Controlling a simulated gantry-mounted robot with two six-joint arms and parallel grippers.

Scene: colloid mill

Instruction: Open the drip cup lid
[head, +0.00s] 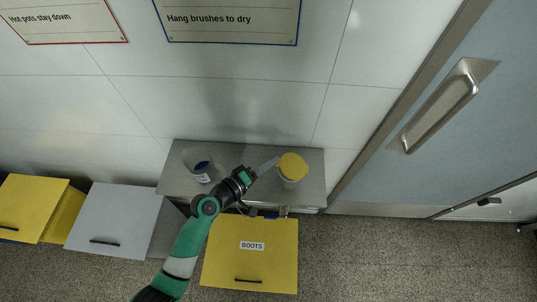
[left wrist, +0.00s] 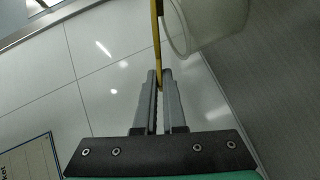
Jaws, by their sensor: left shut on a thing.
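The drip cup (head: 290,183) is a pale translucent cup on the right part of a grey metal shelf. Its yellow lid (head: 293,164) lies over the cup's top in the head view. In the left wrist view the lid (left wrist: 157,38) shows edge-on as a thin yellow strip beside the rim of the cup (left wrist: 208,22). I cannot tell whether lid and rim touch. My left gripper (head: 270,164) reaches in from the left, and its fingers (left wrist: 160,76) are shut on the lid's edge. My right gripper is not in view.
A yellow BOOTS box (head: 250,268) is below the shelf (head: 240,153). Grey (head: 110,220) and yellow (head: 30,205) boxes are left. A door with a handle (head: 440,105) is right.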

